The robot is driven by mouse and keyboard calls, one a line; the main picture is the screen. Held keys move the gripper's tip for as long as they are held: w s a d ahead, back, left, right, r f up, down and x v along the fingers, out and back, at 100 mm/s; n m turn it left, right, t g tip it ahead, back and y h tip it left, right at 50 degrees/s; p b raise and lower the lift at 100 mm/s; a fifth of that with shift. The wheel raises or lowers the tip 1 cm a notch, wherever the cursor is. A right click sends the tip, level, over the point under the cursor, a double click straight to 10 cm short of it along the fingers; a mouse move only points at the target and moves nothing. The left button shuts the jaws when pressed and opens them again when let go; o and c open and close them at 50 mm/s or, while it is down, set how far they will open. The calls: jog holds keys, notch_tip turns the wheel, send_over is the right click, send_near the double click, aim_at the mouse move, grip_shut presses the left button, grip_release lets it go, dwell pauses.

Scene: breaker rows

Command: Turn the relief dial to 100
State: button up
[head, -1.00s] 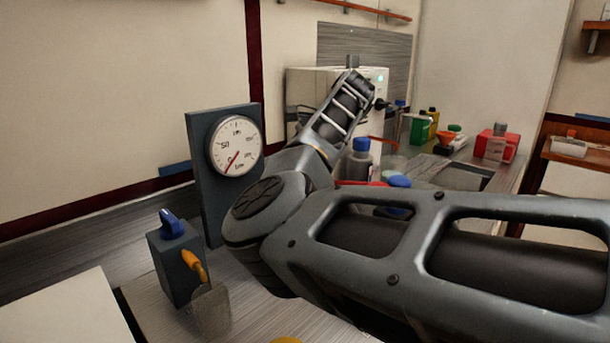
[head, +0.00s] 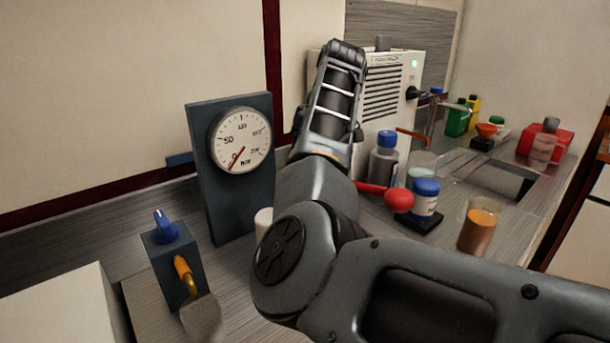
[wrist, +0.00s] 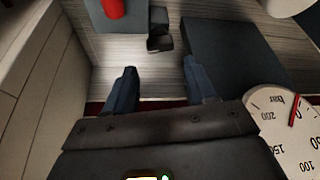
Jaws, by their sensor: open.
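A round white pressure gauge (head: 241,140) is mounted on an upright dark panel (head: 225,205) in the head view. Its red needle points low left, near 0. A blue knob (head: 165,226) sits on top of a dark box (head: 160,258) at the lower left; I cannot tell which control is the relief dial. The gauge also shows at the lower right of the wrist view (wrist: 282,135), partly cut off. My gripper (wrist: 160,85) is open, with nothing seen between its fingers. Its fingertips are not clear in the head view, where my arm rises right of the gauge.
A white vented unit (head: 385,95) with a black knob (head: 412,93) stands behind my arm. Bottles, a blue-lidded jar (head: 425,197) and a glass of brown liquid (head: 479,228) crowd the bench to the right. An orange-handled trowel (head: 185,272) leans by the dark box.

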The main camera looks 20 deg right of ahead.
jog(key=x, duration=0.7)
jog(key=shift+w+a+f, duration=0.1)
jog(key=shift+f, duration=0.05)
jog(key=shift+c, duration=0.4)
jog(key=c, duration=0.7)
